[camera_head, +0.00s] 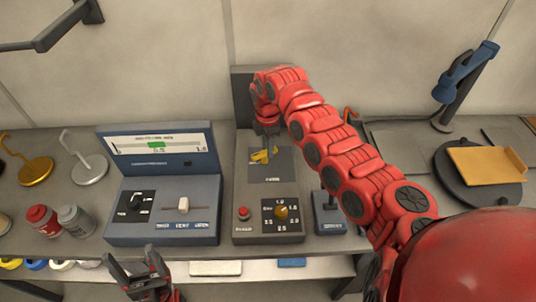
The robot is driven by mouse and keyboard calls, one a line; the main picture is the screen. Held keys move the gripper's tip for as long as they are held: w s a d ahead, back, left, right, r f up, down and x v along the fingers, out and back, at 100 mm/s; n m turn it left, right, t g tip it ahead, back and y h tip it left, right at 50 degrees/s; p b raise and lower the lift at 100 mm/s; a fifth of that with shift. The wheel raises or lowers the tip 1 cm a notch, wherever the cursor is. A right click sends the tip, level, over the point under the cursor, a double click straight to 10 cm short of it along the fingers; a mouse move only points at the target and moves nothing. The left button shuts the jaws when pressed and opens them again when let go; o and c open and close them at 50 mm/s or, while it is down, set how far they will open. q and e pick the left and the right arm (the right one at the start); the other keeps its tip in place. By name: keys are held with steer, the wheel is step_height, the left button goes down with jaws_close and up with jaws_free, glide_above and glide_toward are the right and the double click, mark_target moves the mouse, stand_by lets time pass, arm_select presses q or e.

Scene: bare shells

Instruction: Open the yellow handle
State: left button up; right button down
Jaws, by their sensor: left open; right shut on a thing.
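The yellow handle (261,157) sits on a dark square plate on the upper part of a grey control box (240,190). It looks tilted, and its upper end is partly hidden by my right gripper. My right gripper (267,139) comes down over the handle from above and is shut on it; the fingertips are small and partly hidden. My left gripper (140,272) is open and empty, low in the picture, in front of the blue-grey meter box (160,226).
The meter box stands left of the control box, and a small lever box (327,222) stands right of it. Stands (88,168) and jars (75,220) are at left. A round dark stand with a yellow plate (487,164) is at right. A lower shelf runs below the counter.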

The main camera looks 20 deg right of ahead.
steer(key=n+b, duration=0.2)
steer(key=b, duration=0.1)
steer(key=n+b, duration=0.6)
steer(key=b, duration=0.1)
steer(key=shift+w+a+f, duration=0.25)
steer(key=shift+w+f, duration=0.05)
steer(key=shift+w, duration=0.1)
steer(key=n+b, duration=0.2)
steer(key=shift+a+r+n, duration=0.1)
steer(key=shift+n, duration=0.3)
steer(key=shift+w+r+n+b, duration=0.1)
steer(key=shift+r+n+b, duration=0.1)
steer(key=shift+n+b, duration=0.7)
steer(key=shift+a+n, duration=0.1)
steer(key=shift+n, duration=0.3)
steer(key=c, duration=0.7)
jaws_free()
